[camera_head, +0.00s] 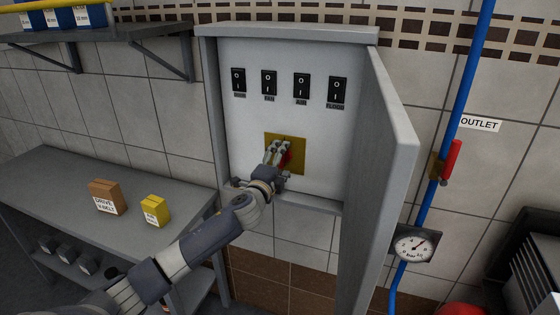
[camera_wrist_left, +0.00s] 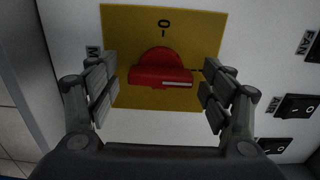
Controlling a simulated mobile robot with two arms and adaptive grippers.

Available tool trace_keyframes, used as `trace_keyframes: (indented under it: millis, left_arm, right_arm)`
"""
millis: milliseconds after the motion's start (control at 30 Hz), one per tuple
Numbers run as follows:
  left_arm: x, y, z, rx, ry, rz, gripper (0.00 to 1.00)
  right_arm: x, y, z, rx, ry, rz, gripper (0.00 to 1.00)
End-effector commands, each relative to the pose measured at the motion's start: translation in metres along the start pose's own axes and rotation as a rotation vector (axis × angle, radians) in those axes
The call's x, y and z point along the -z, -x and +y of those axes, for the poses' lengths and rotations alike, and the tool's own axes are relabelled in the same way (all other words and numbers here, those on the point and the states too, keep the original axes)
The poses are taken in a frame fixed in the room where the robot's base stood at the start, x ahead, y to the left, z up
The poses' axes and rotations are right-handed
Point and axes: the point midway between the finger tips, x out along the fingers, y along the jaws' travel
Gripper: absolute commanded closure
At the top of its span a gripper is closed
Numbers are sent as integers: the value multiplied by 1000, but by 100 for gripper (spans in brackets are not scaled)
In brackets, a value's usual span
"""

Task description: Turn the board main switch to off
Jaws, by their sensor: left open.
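The main switch is a red rotary knob (camera_wrist_left: 158,68) on a yellow plate (camera_wrist_left: 135,20) in the open cabinet; in the head view the knob (camera_head: 287,157) is partly hidden by my left gripper (camera_head: 277,152). In the left wrist view its bar lies across the picture, with a pale line on the right half. An "O" mark is on the plate above the knob there. My left gripper (camera_wrist_left: 160,92) is open, with one finger left and one right of the knob, apart from it. My right gripper is not in view.
Several black rocker switches (camera_head: 269,83) sit above the plate. The cabinet door (camera_head: 385,165) stands open at the right. A bench (camera_head: 60,190) with a brown box (camera_head: 106,197) and a yellow box (camera_head: 155,209) is at the left. A blue pipe (camera_head: 441,165) runs right of the door.

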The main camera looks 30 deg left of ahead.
Motion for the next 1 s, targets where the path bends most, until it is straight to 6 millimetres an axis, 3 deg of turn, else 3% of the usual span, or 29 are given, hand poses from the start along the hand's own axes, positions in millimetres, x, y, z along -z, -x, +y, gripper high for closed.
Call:
trace_keyframes:
  millis: [67,267,667,1000]
  left_arm:
    - [0,0,0,0,0,0,26]
    - [0,0,0,0,0,0,70]
    - [0,0,1,0,44,-1,70]
    - [0,0,1,0,276,-1,70]
  right_arm:
    - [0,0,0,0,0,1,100]
    - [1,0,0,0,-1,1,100]
    - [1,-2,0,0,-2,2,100]
    - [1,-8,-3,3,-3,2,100]
